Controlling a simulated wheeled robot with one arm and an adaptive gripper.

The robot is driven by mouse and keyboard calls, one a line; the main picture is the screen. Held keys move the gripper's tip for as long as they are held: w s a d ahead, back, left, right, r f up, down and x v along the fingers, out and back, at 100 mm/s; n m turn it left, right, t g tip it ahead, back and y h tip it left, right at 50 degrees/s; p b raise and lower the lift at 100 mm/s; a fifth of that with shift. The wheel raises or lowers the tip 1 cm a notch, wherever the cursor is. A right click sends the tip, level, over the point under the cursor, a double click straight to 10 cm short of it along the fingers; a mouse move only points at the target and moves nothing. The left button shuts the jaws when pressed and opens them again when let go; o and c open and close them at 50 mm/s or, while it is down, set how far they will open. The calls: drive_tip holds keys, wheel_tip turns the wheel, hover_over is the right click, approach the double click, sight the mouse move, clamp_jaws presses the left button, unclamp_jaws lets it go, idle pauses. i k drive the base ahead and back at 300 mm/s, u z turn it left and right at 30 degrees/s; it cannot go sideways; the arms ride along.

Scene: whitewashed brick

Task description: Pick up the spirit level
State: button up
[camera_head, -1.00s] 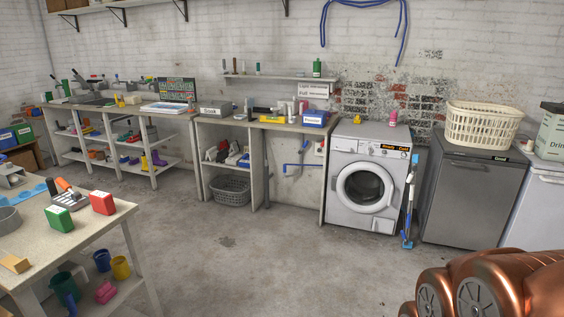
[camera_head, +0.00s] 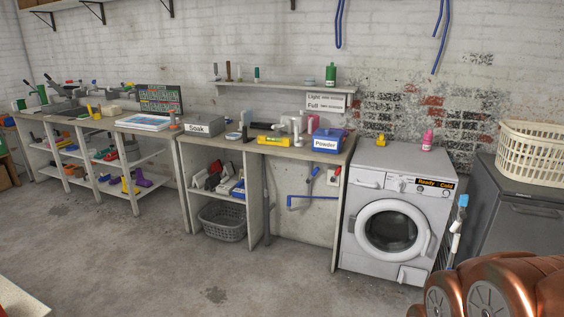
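A yellow bar that looks like the spirit level (camera_head: 274,141) lies on the worktop (camera_head: 213,135) left of the washing machine, near its front edge. A dark item lies just behind and left of it. It is small in the picture, so its vials cannot be made out. Copper-coloured parts of my own arm show at the bottom right. My gripper is not in view.
A blue box labelled Powder (camera_head: 328,143) stands right of the yellow bar, and a grey Soak box (camera_head: 203,123) stands to its left. The washing machine (camera_head: 398,215) adjoins the worktop. The concrete floor (camera_head: 200,270) in front is clear.

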sight(284, 142)
drive_tip(key=u, duration=0.15)
drive_tip(key=i, duration=1.6)
drive_tip(key=z, duration=0.95)
drive_tip(key=i, duration=2.05)
drive_tip(key=u, duration=3.65)
